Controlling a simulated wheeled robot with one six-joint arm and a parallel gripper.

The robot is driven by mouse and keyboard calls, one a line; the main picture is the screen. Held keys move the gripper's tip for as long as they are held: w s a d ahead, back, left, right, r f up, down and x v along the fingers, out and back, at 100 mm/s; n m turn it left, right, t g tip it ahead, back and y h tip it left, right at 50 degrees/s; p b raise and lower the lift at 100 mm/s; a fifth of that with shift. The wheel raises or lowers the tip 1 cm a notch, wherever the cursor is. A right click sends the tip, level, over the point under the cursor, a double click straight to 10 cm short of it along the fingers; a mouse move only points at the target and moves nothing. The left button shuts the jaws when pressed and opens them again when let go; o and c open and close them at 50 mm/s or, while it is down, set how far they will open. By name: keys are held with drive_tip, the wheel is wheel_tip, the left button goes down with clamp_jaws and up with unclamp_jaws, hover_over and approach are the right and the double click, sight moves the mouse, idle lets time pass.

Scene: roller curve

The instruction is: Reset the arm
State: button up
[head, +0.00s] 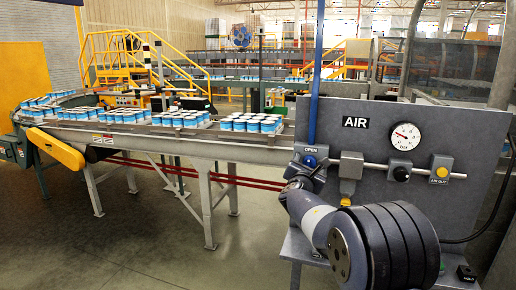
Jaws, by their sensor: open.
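My arm (322,220) reaches in from the lower right, its large black-banded joint (395,245) close to the camera. My gripper (298,184) is small and dark at the arm's far end, just below the blue knob (310,161) marked OPEN on the grey air panel (335,106). It is open, and I see nothing held in it. Its fingers are hard to make out, and I cannot tell whether they touch the valve body.
The panel also carries a pressure gauge (406,136), a yellow-tipped unit (350,172) and a yellow AIR OUT button (441,171). A roller conveyor (200,141) on the left carries several packs of blue-white cans (178,118). The floor (150,240) at lower left is clear.

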drive_tip(key=shift+r+n+p, duration=0.15)
drive_tip(key=shift+n+p, duration=0.45)
drive_tip(key=shift+p, duration=0.25)
